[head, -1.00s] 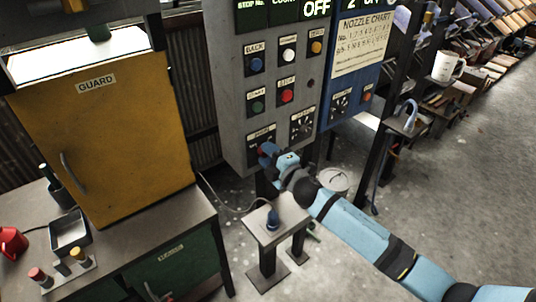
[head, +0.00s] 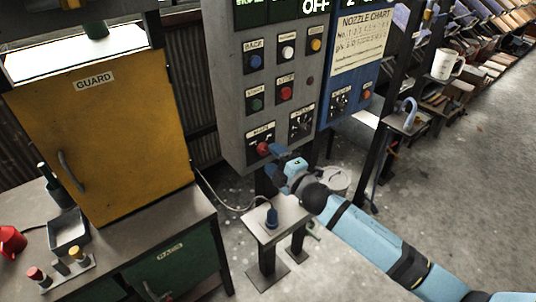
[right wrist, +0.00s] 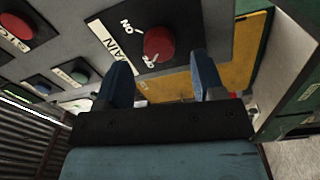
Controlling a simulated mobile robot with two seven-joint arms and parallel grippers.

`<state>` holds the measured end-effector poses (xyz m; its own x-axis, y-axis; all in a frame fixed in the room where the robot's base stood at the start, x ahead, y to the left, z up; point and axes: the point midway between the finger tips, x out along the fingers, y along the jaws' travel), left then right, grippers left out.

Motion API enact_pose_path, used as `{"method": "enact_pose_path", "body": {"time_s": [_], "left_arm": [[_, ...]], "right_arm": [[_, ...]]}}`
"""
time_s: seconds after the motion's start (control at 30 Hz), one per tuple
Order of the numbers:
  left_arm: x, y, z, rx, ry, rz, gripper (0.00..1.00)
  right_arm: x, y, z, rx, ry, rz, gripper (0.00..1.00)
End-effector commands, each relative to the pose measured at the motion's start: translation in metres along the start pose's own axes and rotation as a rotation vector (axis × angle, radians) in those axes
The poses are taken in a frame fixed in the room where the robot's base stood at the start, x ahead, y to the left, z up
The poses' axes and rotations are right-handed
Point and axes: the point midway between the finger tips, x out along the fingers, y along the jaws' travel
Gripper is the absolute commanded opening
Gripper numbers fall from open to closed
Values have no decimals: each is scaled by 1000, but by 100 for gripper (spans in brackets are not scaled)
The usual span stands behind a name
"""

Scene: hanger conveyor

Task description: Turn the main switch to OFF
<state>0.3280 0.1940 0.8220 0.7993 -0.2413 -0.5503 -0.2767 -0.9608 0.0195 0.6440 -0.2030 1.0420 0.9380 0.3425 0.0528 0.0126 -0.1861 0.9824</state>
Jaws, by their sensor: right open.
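The main switch is a round red knob (head: 263,148) low on the grey control panel (head: 230,100). In the right wrist view the knob (right wrist: 158,44) shows close up, on a dark plate with a MAIN label (right wrist: 113,43) and ON and OFF marks. I cannot tell which mark the knob points to. My right gripper (head: 275,161) is open in front of the panel, just right of and below the knob. In the right wrist view its two blue fingers (right wrist: 162,66) are spread, with the knob beyond the gap between them, apparently apart from them. My left gripper is not in view.
Other buttons and a dial (head: 302,122) sit close around the switch. A small stand with a blue plug (head: 271,217) is below the panel. A yellow guard door (head: 100,135) and a workbench (head: 130,235) stand at the left. Open floor lies at the right.

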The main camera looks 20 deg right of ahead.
Motion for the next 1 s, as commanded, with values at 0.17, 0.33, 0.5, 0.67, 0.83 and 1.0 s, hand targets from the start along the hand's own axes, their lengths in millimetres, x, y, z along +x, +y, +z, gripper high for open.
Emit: {"method": "enact_pose_path", "body": {"time_s": [0.17,0.33,0.5,0.67,0.83,1.0], "left_arm": [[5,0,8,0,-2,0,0],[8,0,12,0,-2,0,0],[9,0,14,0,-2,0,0],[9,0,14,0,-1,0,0],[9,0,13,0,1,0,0],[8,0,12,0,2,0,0]], "right_arm": [[-46,-4,1,-1,-1,-4,63],[-80,-3,0,-1,-1,-4,63],[-99,-2,0,-1,-1,-2,63],[-105,0,0,-2,-1,-1,63],[-105,0,0,-1,-1,-1,63],[-105,0,0,-1,-1,-1,63]]}}
